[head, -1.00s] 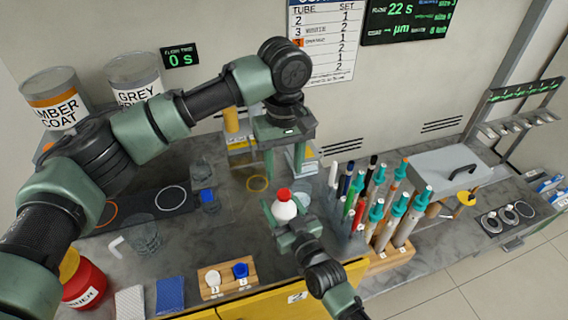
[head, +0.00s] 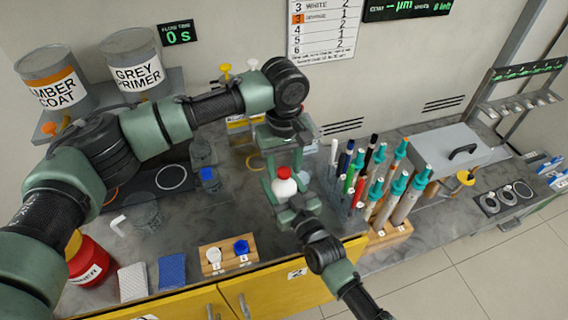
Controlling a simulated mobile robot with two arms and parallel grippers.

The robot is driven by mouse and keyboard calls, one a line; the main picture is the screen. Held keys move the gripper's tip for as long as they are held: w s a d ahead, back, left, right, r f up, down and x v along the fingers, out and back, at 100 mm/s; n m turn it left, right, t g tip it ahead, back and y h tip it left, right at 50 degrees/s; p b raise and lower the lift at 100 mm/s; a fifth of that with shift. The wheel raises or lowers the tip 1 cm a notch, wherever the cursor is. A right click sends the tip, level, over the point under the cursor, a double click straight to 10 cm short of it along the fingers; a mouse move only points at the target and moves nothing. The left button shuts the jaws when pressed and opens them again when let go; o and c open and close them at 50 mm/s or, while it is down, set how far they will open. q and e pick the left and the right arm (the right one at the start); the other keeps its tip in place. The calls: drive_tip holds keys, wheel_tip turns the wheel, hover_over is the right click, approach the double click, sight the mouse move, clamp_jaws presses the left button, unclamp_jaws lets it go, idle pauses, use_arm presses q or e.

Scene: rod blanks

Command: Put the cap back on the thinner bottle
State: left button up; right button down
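A white bottle (head: 283,188) with a red cap (head: 284,173) on its top stands roughly upright in my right gripper (head: 291,200), which is shut on it. My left gripper (head: 286,168) points down from above. Its fingers are spread, one on each side of the red cap, with gaps showing, so it looks open and empty. Whether the cap is fully seated cannot be told. A red container (head: 88,262) with a yellow top stands at the left; its partly hidden label ends in "NNER".
A wooden block (head: 228,258) with a white and a blue piece sits at the front edge. A rack (head: 385,238) of pens and teal-capped tubes stands close to the right of my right gripper. A clear jug (head: 146,218) stands left of centre.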

use_arm(q)
clamp_jaws()
drive_tip(key=m, duration=0.5)
drive_tip(key=shift+m, duration=0.3)
drive_tip(key=m, duration=0.4)
drive_tip(key=shift+m, duration=0.4)
drive_tip(key=m, duration=1.4)
drive_tip(key=shift+o, duration=1.6)
unclamp_jaws()
wheel_tip(320, 180, up, 12)
